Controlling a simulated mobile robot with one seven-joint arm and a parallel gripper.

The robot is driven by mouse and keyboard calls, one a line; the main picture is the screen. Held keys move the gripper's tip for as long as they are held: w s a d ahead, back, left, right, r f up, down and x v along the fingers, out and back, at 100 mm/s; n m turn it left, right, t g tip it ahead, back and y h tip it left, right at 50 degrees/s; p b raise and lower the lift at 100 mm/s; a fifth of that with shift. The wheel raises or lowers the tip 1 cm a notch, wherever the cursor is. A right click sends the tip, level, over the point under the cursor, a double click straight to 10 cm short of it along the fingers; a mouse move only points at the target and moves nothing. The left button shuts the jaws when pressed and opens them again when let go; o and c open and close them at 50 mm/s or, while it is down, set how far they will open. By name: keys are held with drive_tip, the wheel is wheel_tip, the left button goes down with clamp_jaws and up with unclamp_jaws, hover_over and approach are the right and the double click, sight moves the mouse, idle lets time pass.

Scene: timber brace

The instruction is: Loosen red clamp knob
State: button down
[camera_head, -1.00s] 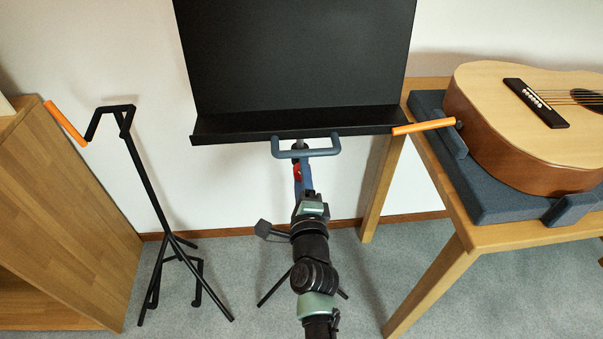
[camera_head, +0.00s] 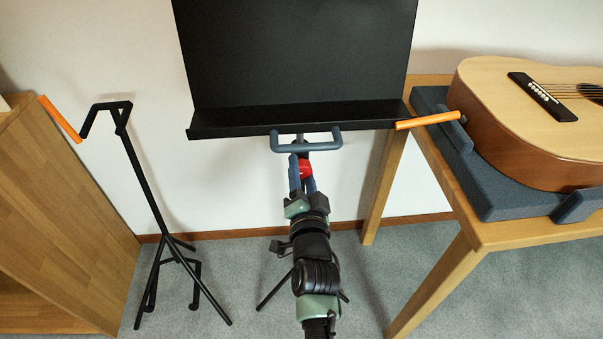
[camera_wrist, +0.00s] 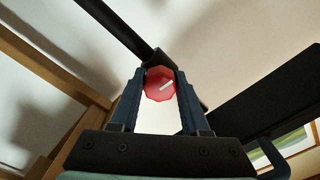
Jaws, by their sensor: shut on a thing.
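The red clamp knob (camera_head: 305,168) is on the post of the black music stand (camera_head: 300,118), below its tray and the blue-grey handle (camera_head: 322,147). In the wrist view the knob (camera_wrist: 159,84) is a red faceted disc with a white mark that slants up to the right. My gripper (camera_head: 302,172) comes from below and is shut on the knob. In the wrist view its two blue fingers (camera_wrist: 160,88) hold the knob from both sides. The fingers and wrist hide part of the stand's post in the head view.
A black folding stand (camera_head: 150,190) stands at left beside a wooden cabinet (camera_head: 55,220). An orange rod (camera_head: 427,120) sticks out by the tray's right end. A guitar (camera_head: 530,110) lies on a padded wooden table (camera_head: 480,236) at right. Carpet is open between stand and table.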

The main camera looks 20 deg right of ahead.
drive_tip(key=n+b, duration=0.1)
drive_tip(key=n, duration=0.2)
drive_tip(key=shift+f+n, duration=0.15)
drive_tip(key=shift+n, duration=0.15)
drive_tip(key=shift+d+n+b, duration=0.1)
drive_tip(key=shift+n+b, duration=0.8)
drive_tip(key=shift+n, duration=0.8)
drive_tip(key=shift+c, duration=1.9)
unclamp_jaws()
drive_tip(key=p+v, duration=0.3)
drive_tip(key=v, duration=1)
